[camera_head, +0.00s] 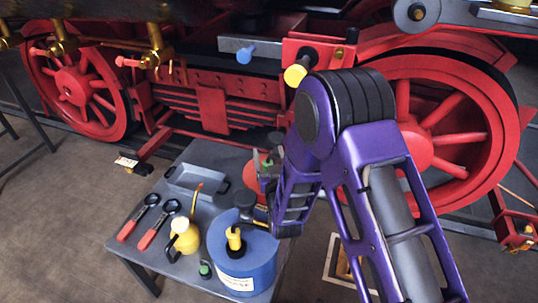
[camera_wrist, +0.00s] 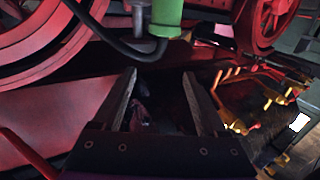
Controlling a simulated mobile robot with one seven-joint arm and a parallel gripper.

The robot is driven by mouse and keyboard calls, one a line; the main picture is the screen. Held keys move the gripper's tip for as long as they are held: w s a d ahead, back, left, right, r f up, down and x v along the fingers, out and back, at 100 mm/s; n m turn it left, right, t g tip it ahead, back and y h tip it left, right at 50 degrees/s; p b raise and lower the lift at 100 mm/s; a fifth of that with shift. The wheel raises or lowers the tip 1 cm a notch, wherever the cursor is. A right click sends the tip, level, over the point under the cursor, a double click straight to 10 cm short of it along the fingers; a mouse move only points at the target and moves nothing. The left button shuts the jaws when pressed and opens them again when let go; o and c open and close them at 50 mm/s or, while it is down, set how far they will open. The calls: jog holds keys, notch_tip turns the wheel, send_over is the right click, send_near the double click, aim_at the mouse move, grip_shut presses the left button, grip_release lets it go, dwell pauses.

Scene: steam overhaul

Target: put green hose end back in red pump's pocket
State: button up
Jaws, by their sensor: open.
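My gripper (camera_wrist: 160,76) is open, with nothing seen between its two dark fingers in the wrist view. I cannot tell for certain whether this is the green hose end. In the head view my gripper (camera_head: 264,176) is at the table's right side, partly hidden by my arm. A red round part (camera_head: 251,172) shows behind it, possibly the red pump. No pocket is clearly visible.

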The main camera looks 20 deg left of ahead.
jog(key=v, duration=1.7)
jog(key=shift+s, duration=0.2)
